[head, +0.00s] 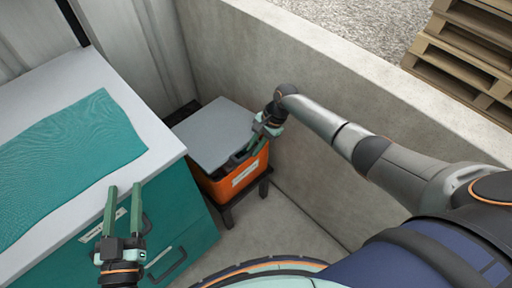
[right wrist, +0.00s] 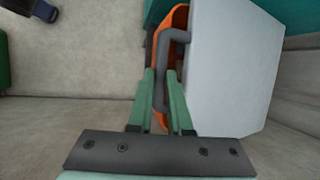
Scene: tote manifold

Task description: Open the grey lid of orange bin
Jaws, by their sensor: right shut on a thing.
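The orange bin (head: 231,183) stands on a low dark stand in the corner by the concrete wall. Its grey lid (head: 213,131) lies over most of the top, with a dark gap along the front right edge. My right gripper (head: 252,146) is at that edge. In the right wrist view its fingers (right wrist: 164,103) are shut around a dark grey handle bar (right wrist: 162,66), beside the lid's pale panel (right wrist: 228,70) and the bin's orange wall (right wrist: 179,18). My left gripper (head: 124,208) is open and empty, in front of the teal cabinet.
A teal cabinet (head: 190,215) with a white top stands left of the bin, a green cloth (head: 75,140) lying on it. A concrete wall (head: 310,85) runs behind and right. Wooden pallets (head: 465,55) are beyond it. The floor (head: 290,235) in front is clear.

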